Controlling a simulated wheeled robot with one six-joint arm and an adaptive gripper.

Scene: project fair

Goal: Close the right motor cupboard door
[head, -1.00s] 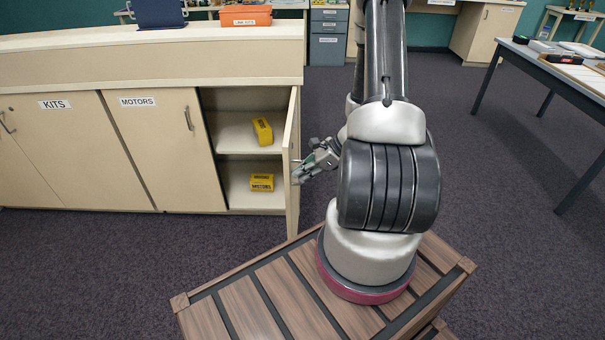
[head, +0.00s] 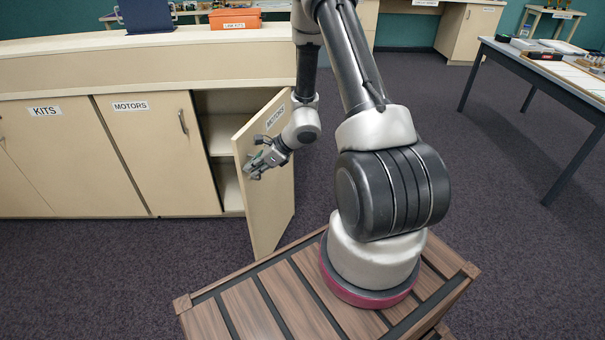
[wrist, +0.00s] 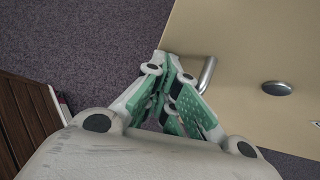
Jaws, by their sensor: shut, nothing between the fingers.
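The right motor cupboard door (head: 268,215) stands partly open, swung out from the cupboard, with its outer face and MOTORS label toward my arm. My gripper (head: 252,170) is in front of that outer face, close to its free edge. In the wrist view the door (wrist: 255,45) fills the upper right, with a metal bar handle (wrist: 207,73) and a round lock (wrist: 277,88). My gripper (wrist: 182,75) is shut and empty there, its fingertips beside the handle; I cannot tell whether they touch it. The left MOTORS door (head: 160,150) is closed.
Part of the cupboard's shelves (head: 222,145) shows through the remaining gap. An orange box (head: 235,18) and a blue case (head: 146,14) stand on the counter above. A table (head: 545,65) stands at the right. Dark carpet (head: 430,90) between is clear.

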